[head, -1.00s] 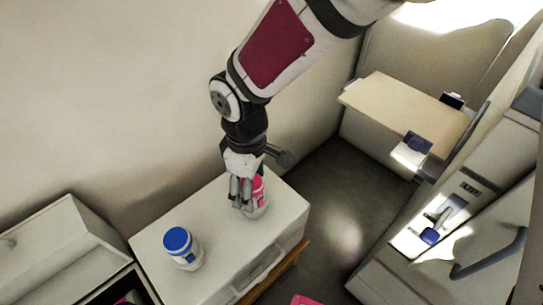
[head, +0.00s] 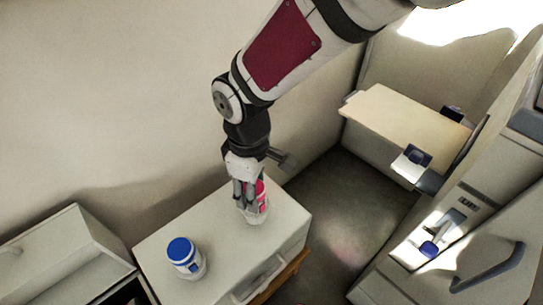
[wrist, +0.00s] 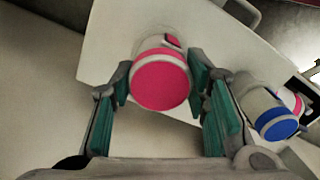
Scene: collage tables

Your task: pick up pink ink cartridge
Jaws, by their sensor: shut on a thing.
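The pink ink cartridge (head: 262,207) is a white canister with a pink top and a pink patch on its side. It stands on a white cabinet top (head: 222,258), near the far right end. My gripper (head: 249,203) points down over it with the fingers around its upper part, partly hiding it. In the wrist view, the round pink lid (wrist: 160,82) shows between the green-padded fingers of my gripper (wrist: 161,90). My gripper is shut on the cartridge.
A similar canister with a blue lid (head: 182,250) stands on the same top, nearer the front left. Another pink and white item (wrist: 291,101) shows beyond it in the wrist view. A wooden-topped table (head: 400,115) is at the right. Dark floor lies between.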

